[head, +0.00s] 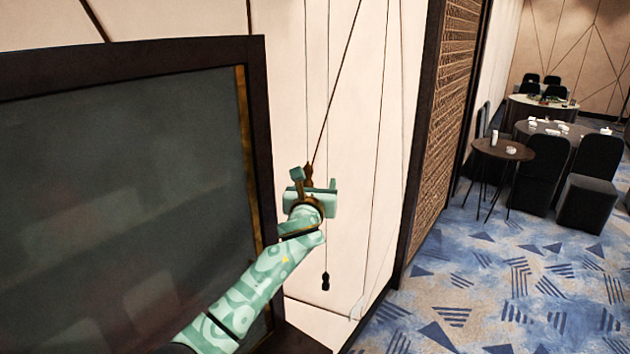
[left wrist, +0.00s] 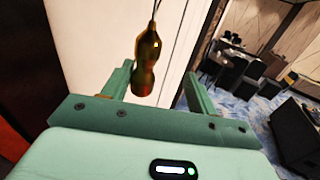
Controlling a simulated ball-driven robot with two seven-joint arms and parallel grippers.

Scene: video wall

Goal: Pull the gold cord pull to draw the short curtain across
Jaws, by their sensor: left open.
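The gold cord pull (left wrist: 147,60) hangs on a thin cord in the left wrist view, between the two spread fingers of my left gripper (left wrist: 158,70). I cannot tell whether it touches either finger. In the head view the cord pull (head: 308,172) looks dark brown at the top of my left gripper (head: 316,183), and its lower part is hidden. A second, dark pull (head: 325,282) hangs lower on another cord. I cannot make out the short curtain. My right gripper is not in view.
A large dark framed screen (head: 120,200) stands close on the left, behind my left arm. A pale panelled wall (head: 350,200) lies behind the cords. To the right are a lattice partition (head: 440,130), a small round table (head: 503,150), chairs and open patterned carpet (head: 500,280).

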